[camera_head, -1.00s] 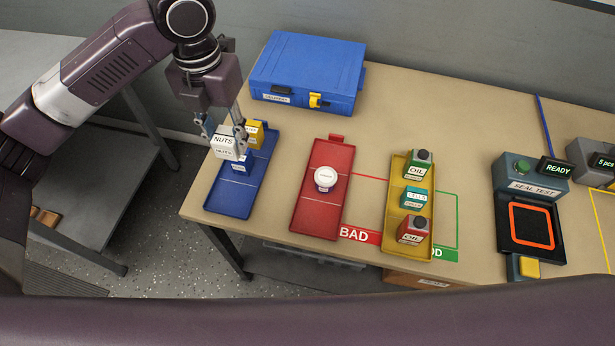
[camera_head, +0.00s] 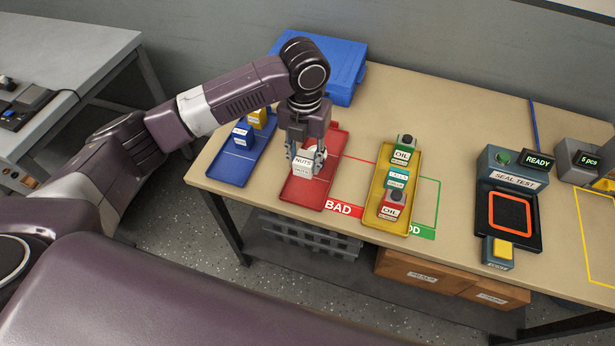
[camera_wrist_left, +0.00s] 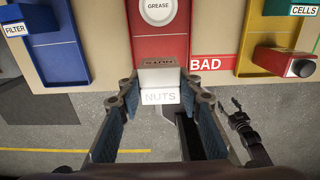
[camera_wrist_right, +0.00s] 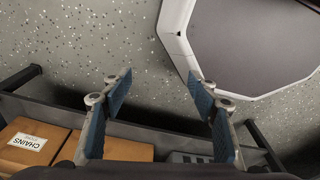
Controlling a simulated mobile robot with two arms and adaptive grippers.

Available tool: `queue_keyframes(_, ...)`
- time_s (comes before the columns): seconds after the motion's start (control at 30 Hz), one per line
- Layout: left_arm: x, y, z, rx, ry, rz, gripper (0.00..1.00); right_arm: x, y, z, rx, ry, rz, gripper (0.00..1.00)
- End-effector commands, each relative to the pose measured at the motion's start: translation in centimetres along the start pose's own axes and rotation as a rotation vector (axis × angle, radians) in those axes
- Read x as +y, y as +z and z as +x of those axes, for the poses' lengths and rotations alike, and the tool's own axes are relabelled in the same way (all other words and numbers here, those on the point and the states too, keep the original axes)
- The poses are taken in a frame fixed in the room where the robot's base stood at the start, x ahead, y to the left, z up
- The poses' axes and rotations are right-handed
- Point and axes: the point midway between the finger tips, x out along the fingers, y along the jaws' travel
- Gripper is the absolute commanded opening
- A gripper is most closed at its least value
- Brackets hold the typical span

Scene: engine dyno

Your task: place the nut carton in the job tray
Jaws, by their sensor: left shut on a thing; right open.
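The nut carton (camera_head: 303,163) is a small white box marked NUTS. My left gripper (camera_head: 305,158) is shut on it and holds it over the red tray (camera_head: 322,186). In the left wrist view the carton (camera_wrist_left: 160,97) sits between the two fingers near that tray's front end; its height above the tray is hard to tell. A white-capped grease jar (camera_wrist_left: 158,12) stands in the red tray, mostly hidden by the gripper in the head view. No tray shows a readable job label. My right gripper (camera_wrist_right: 158,105) is open and empty, with floor below it.
A blue tray (camera_head: 228,172) at left holds a blue and a yellow box. A yellow tray (camera_head: 397,222) holds two oil cans and a teal cells box. A blue case (camera_head: 345,65) lies behind. The seal tester (camera_head: 512,170) is at right. Bare bench lies behind the yellow tray.

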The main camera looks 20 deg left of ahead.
Motion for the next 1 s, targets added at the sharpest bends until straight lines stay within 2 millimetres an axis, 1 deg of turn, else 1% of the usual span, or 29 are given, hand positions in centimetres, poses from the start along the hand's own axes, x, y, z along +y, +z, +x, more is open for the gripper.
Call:
queue_keyframes(0.03,-0.1,-0.1,1.1,0.004,-0.001,-0.001,0.02,0.2,0.8,-0.4,-0.012,0.002,-0.001,0.55)
queue_keyframes(0.1,-0.1,-0.1,2.5,0.004,-0.001,-0.001,0.02,0.4,1.9,-0.7,-0.028,0.004,-0.003,0.55)
queue_keyframes(0.2,-0.1,0.0,3.9,0.001,-0.001,0.001,0.02,0.6,3.4,-0.9,-0.050,0.007,-0.005,0.55)
queue_keyframes(0.3,-0.1,0.0,4.6,-0.001,-0.003,0.000,0.02,0.8,4.1,-1.0,-0.061,0.009,-0.005,0.55)
queue_keyframes(0.37,-0.1,0.0,5.1,0.000,-0.002,0.000,0.02,0.9,4.1,-1.1,-0.060,0.010,-0.005,0.55)
queue_keyframes(0.47,-0.1,-0.1,6.7,0.003,-0.001,0.000,0.02,1.0,3.6,-1.4,-0.053,0.011,-0.004,0.55)
queue_keyframes(0.6,-0.1,0.0,8.5,0.000,-0.001,0.000,0.02,1.2,2.5,-1.5,-0.037,0.013,-0.003,0.55)
queue_keyframes(0.73,-0.1,0.0,8.9,-0.002,-0.001,0.001,0.02,1.1,1.9,-1.5,-0.027,0.013,-0.003,0.55)
queue_keyframes(1.0,-0.1,0.0,9.1,-0.001,-0.001,0.001,0.02,0.4,1.8,-1.3,-0.027,0.005,0.001,0.55)
